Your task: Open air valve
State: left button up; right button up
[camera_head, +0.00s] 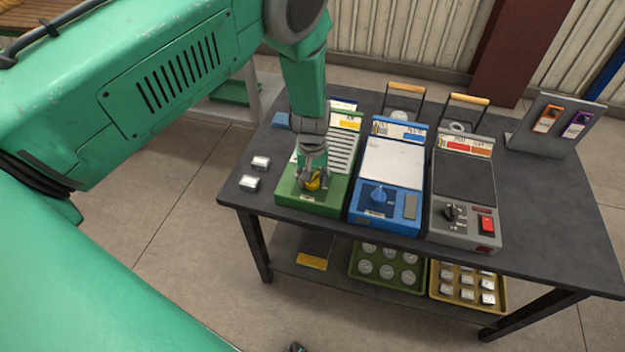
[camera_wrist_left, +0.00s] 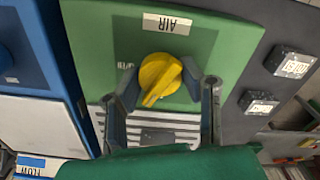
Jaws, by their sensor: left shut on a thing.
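The air valve is a yellow knob (camera_wrist_left: 159,80) on a green panel (camera_wrist_left: 113,33) with a label reading AIR (camera_wrist_left: 167,24). In the head view the green unit (camera_head: 305,199) stands at the left of the row on the dark table, and the yellow knob (camera_head: 313,184) shows just below my gripper. My left gripper (camera_wrist_left: 165,90) points down at the knob, with one finger on each side of it, and is shut on it. The knob's ridge lies tilted in the wrist view. My right gripper is not in view.
A blue unit (camera_head: 392,163) with a blue knob (camera_head: 379,195) stands close to the right, then a grey unit (camera_head: 464,178) with a black knob and red switch. Two small metal blocks (camera_head: 249,184) lie left of the green unit. A sign stand (camera_head: 543,138) stands at the right. Trays (camera_head: 387,279) sit below.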

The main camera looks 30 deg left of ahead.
pick_arm(q)
jog(key=m, duration=0.6)
jog(key=shift+w+m+b, duration=0.1)
jog(key=shift+m+b, duration=0.2)
jog(key=shift+b, duration=0.1)
jog(key=m, duration=0.6)
jog(key=shift+r+b, duration=0.1)
jog(key=shift+b, duration=0.2)
jog(key=shift+m, duration=0.3)
jog(key=o, duration=1.1)
jog(key=shift+o, duration=0.2)
notch_tip(320, 180, up, 12)
